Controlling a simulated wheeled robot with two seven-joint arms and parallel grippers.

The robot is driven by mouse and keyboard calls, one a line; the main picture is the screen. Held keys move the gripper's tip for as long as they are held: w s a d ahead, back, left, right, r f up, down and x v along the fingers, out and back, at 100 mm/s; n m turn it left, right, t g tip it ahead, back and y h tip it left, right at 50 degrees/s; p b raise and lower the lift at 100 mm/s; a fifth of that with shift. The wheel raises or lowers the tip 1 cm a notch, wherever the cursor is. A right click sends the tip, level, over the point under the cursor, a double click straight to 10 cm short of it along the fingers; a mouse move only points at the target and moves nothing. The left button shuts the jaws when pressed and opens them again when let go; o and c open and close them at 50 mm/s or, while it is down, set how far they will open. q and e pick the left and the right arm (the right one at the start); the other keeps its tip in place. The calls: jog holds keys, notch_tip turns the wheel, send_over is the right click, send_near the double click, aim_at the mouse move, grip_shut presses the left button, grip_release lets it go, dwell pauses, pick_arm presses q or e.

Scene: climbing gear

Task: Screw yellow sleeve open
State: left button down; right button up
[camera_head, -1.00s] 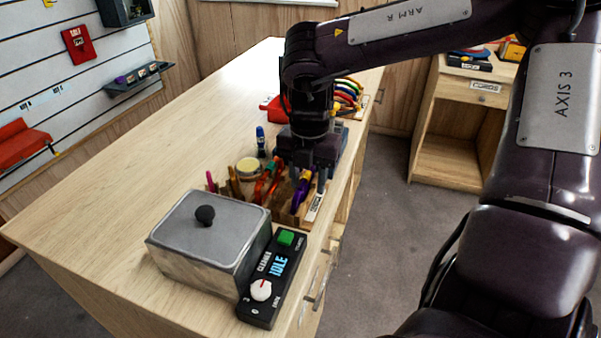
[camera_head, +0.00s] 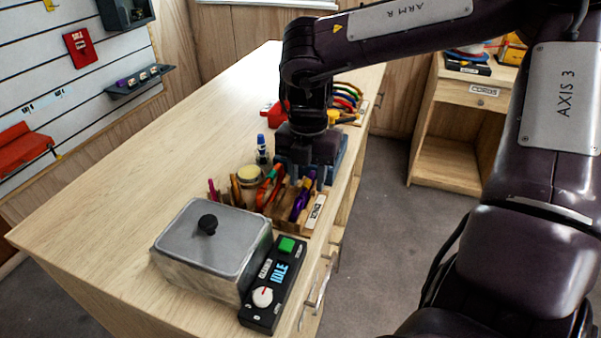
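A wooden rack (camera_head: 312,222) with a small label stands near the right edge of the counter and holds several carabiners upright. A purple carabiner (camera_head: 300,204) is in its right part, with a small yellow part (camera_head: 311,174) near its top, likely the sleeve. My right gripper (camera_head: 307,176) points down right above this carabiner. Its fingers look apart, with the yellow part showing between them; I see no clear contact. Whether the sleeve is screwed open or shut is too small to tell. My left gripper is not in view.
A grey lidded cleaner box (camera_head: 212,240) with a control panel reading IDLE (camera_head: 274,284) stands in front of the rack. A blue bottle (camera_head: 262,148) and a round tan tin (camera_head: 251,176) stand behind. The counter's left side (camera_head: 130,190) is clear.

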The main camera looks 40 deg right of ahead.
jog(key=shift+s+d, duration=0.3)
jog(key=shift+s, duration=0.35)
jog(key=shift+f, duration=0.25)
jog(key=shift+f+b, duration=0.9)
jog(key=shift+f, duration=0.3)
jog(key=shift+w+a, duration=0.3)
jog(key=shift+w, duration=0.4)
jog(key=shift+r, duration=0.1)
